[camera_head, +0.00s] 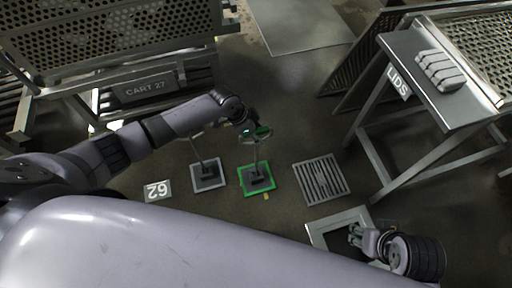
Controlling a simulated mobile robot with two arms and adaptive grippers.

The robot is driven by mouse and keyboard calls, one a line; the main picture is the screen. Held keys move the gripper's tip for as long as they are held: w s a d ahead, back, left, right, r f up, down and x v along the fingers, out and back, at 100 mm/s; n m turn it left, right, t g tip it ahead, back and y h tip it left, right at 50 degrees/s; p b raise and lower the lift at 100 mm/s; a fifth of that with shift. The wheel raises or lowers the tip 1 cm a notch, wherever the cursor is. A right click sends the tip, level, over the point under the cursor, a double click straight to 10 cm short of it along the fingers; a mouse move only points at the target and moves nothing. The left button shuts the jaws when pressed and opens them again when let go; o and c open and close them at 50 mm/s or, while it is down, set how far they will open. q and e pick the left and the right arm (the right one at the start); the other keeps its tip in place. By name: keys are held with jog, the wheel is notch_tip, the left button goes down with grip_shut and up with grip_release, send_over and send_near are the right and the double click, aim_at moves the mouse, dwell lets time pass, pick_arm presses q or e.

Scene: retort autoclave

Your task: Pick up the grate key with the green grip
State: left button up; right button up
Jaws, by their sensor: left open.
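The grate key (256,158) stands upright on a square floor pad with a green border (257,189). Its green grip shows only in part around my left gripper (256,134). My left gripper is open and sits at the top of this key, its fingers small and partly hidden. I cannot tell whether they touch the grip. A second key (204,156) stands on a grey-bordered pad (208,186) just to the left. My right gripper (354,236) hangs low over a pale square frame (318,232) in the floor; its finger gap is unclear.
A slatted grate (320,180) lies on the floor right of the keys. A metal stand marked LIDS (415,75) is at the right. Cart 27 (150,89) stands behind my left arm. A floor plate marked 62 (157,190) lies left.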

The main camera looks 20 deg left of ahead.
pick_arm(q)
jog(key=shift+c, duration=0.6)
grip_shut()
dwell(0.3)
